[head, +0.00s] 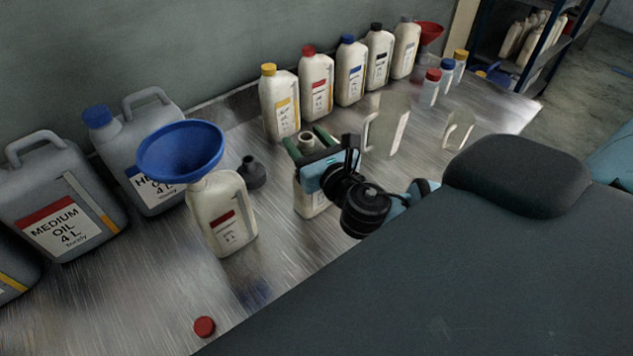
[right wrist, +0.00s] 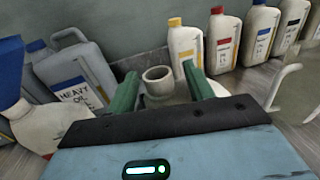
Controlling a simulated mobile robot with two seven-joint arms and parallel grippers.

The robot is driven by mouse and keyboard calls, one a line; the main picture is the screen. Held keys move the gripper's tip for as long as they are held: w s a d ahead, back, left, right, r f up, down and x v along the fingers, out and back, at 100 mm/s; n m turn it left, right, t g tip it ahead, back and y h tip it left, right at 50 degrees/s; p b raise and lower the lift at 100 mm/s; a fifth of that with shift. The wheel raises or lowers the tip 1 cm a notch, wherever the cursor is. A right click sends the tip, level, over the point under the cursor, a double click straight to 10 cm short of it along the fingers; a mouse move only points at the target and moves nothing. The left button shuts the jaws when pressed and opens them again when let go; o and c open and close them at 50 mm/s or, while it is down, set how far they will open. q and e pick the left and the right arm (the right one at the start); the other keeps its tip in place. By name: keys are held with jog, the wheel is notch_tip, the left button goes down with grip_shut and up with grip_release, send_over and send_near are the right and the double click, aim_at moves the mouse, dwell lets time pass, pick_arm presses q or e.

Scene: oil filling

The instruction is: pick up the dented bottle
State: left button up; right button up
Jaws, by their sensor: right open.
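A cream uncapped bottle (head: 309,201) stands upright on the metal table, mostly covered by my right gripper (head: 308,142). I cannot make out a dent on it. My right gripper is open, its green fingers on either side of the bottle's open neck. In the right wrist view the neck (right wrist: 158,80) shows between the fingers (right wrist: 160,72), with space on both sides. Another cream bottle (head: 224,221) with a red label stands to the left, a blue funnel (head: 181,150) on its top. My left gripper is not in view.
Large grey oil jugs (head: 64,205) stand at the left. A row of capped bottles (head: 316,86) lines the wall behind. Clear handled jugs (head: 384,134) stand to the right. A small dark funnel (head: 252,172) and a red cap (head: 204,327) lie on the table (head: 130,300).

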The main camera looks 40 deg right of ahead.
jog(key=shift+c, duration=0.4)
jog(key=shift+f, duration=0.1)
grip_shut()
